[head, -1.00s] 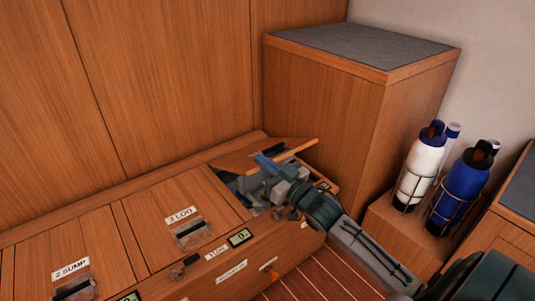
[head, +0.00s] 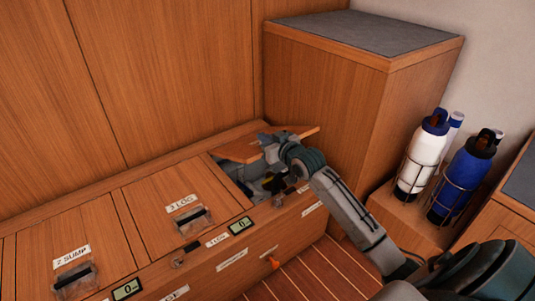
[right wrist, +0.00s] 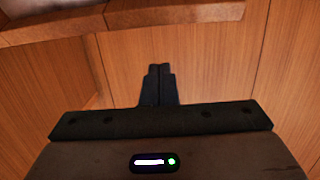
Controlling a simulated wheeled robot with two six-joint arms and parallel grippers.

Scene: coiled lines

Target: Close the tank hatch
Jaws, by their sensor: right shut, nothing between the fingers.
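The tank hatch lid (head: 238,151) is a wooden panel standing raised and tilted at the far right end of the long wooden bench. The opening below it (head: 228,169) shows dark and grey, partly hidden by my right arm. My right gripper (head: 267,139) is at the lid's right part, in front of or over it; I cannot tell whether they touch. In the right wrist view its fingers (right wrist: 157,84) are shut together and empty, with wood panelling beyond. My left gripper is not in view.
Two flat hatch panels, marked 3 LOG (head: 160,225) and 2 SUMP (head: 45,240), lie shut to the left. A tall wooden cabinet (head: 330,100) stands close behind the right end. White (head: 422,150) and blue (head: 468,172) bottles stand in racks at the right.

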